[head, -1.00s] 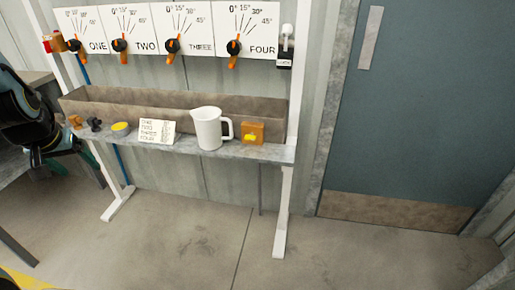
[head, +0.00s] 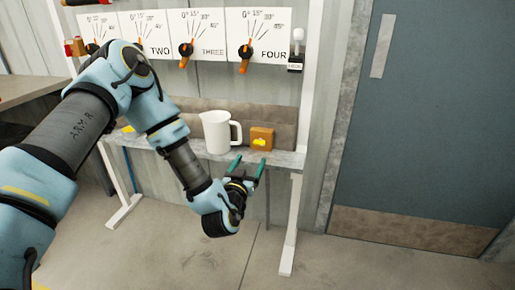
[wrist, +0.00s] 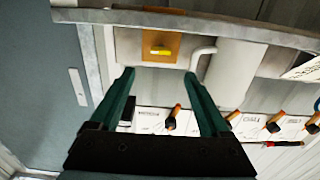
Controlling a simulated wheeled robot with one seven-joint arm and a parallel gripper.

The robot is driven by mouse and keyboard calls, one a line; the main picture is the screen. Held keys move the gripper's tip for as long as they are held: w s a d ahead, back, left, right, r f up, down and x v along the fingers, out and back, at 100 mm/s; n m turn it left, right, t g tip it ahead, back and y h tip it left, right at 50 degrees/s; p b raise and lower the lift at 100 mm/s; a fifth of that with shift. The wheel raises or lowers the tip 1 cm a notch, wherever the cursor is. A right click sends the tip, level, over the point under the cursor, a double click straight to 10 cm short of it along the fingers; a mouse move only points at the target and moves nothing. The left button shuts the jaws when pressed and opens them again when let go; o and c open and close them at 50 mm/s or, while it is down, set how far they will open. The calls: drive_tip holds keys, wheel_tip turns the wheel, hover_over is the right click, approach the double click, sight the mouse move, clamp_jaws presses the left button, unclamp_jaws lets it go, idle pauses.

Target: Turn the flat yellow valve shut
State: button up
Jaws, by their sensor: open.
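A small orange-brown box (head: 268,133) stands at the right end of the shelf, with a flat yellow handle (head: 259,142) on its front. In the wrist view the box (wrist: 176,43) is near the top, and its yellow handle (wrist: 160,50) lies crosswise. My gripper (head: 249,160) is open and empty, just in front of and below the box. In the wrist view the two green fingers (wrist: 158,78) point toward the box, with the handle between their lines. The fingers appear apart from the handle.
A white jug (head: 216,132) stands close to the left of the box, its handle toward it. Panels with orange levers (head: 244,66) hang above. The shelf edge (head: 285,158) lies near my fingers. Floor is clear at right.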

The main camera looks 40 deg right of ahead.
sight(258, 143)
drive_tip(key=p+x, duration=0.1)
drive_tip(key=x, duration=0.9)
drive_tip(key=shift+r, duration=0.1)
clamp_jaws()
idle(0.3)
